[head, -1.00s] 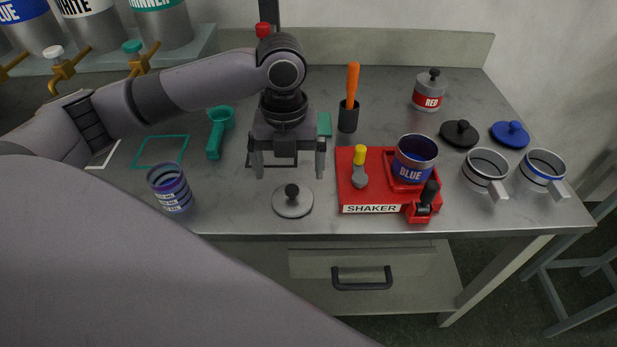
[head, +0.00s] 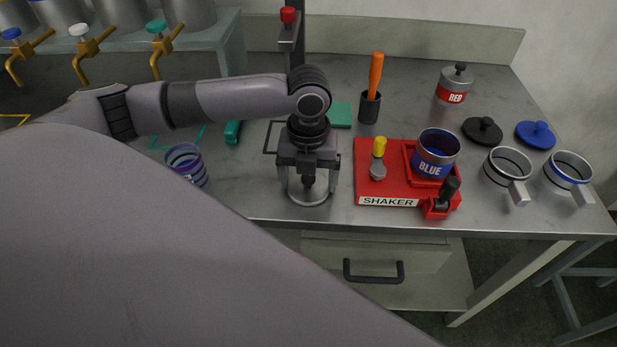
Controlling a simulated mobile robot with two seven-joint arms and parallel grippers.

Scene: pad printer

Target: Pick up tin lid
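The tin lid (head: 308,199), a round grey disc with a dark knob, lies flat on the bench left of the red shaker. My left gripper (head: 308,187) points down over it. Its two fingers stand apart on either side of the knob, with a gap visible to each side, so it looks open and not holding the lid. The gripper hides the far part of the lid. My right gripper is not in view.
The red shaker (head: 388,201) with a blue tin (head: 437,155) stands close on the right. A striped cup (head: 186,163) is to the left, partly behind my arm. A black lid (head: 482,131) and a blue lid (head: 535,135) lie farther right.

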